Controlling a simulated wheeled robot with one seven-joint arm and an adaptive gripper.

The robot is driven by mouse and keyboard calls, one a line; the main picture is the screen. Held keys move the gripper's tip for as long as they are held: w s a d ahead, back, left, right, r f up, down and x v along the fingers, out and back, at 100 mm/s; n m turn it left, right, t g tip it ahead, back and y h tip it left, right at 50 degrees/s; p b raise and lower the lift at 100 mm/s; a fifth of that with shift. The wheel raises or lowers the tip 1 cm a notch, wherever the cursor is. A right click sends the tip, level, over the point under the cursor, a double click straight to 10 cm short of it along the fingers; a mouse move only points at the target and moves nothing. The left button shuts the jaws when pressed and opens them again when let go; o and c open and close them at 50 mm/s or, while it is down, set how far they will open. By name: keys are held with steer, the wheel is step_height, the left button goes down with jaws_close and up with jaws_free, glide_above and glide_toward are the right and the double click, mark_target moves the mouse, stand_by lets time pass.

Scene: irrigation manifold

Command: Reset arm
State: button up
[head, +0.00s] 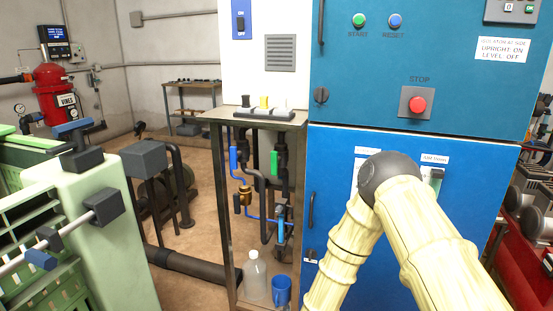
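My arm shows at the lower right in the head view as two pale, ribbed links joined at a dark round elbow. It stands in front of the lower blue cabinet door (335,160). Both links run down past the bottom edge of the picture, so my gripper is out of view. The arm hides part of the door and some of its labels.
The blue upper panel has a green START button (358,20), a blue RESET button (395,21) and a red STOP button (417,105). A metal stand (222,200) holds pipes, a bottle (255,275) and a blue cup (281,290). Green machinery (110,235) stands left.

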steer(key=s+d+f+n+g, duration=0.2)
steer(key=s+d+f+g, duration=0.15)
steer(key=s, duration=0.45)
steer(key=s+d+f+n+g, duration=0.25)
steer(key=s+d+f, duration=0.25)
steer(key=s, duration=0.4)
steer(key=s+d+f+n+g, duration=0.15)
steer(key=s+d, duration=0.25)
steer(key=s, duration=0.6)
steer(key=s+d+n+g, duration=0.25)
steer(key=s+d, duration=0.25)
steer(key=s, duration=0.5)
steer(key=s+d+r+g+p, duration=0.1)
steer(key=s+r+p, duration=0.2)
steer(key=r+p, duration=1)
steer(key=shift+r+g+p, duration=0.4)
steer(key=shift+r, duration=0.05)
